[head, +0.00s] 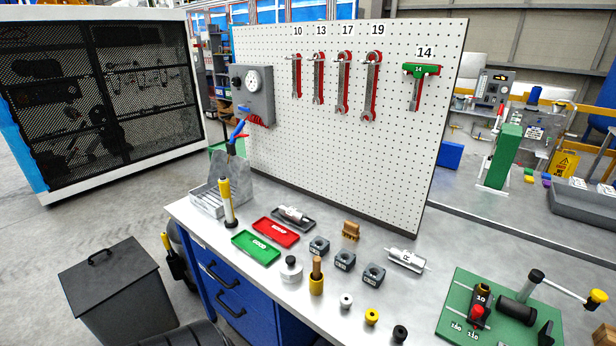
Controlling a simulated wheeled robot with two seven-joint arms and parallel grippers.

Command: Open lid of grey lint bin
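The grey lint bin (112,302) stands on the floor at the lower left, beside the blue drawer cabinet of the bench. Its dark grey flat lid (108,272) lies shut on top. A black bar handle (99,257) sits near the lid's far left edge. The inside of the bin is hidden by the lid, and its lower part is cut off by the picture's bottom edge. Neither of my grippers shows in the head view.
The workbench (205,222) with blue drawers (225,290) is right of the bin. A mesh-fronted cabinet (100,105) stands behind. The floor (30,240) left of the bin is clear.

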